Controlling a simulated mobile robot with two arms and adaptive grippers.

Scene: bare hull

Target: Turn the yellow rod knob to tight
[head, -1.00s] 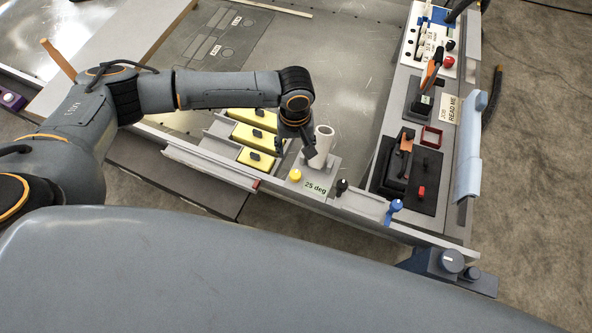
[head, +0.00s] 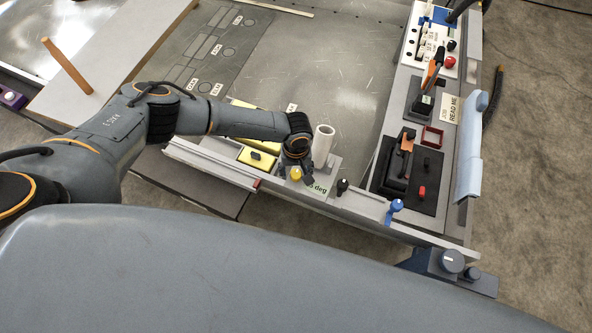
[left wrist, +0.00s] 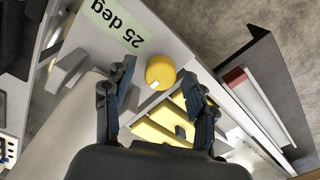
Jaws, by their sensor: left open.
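The yellow rod knob (head: 296,173) sits on the grey plate beside the white tube (head: 322,146). In the left wrist view the round yellow knob (left wrist: 160,68) shows between my fingers, with a small white mark on its side. My left gripper (head: 300,178) is low over the plate, at the knob. In the left wrist view my left gripper (left wrist: 160,80) is open, one finger on each side of the knob; I cannot tell if either touches it. The "25 deg" label (left wrist: 118,22) lies beside the knob. My right gripper is not in view.
Yellow blocks (head: 257,157) lie in a rail left of the knob. A black knob (head: 342,186) and a blue knob (head: 394,208) stand to its right. A black lever unit (head: 400,165) is further right. The metal panel beyond is mostly bare.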

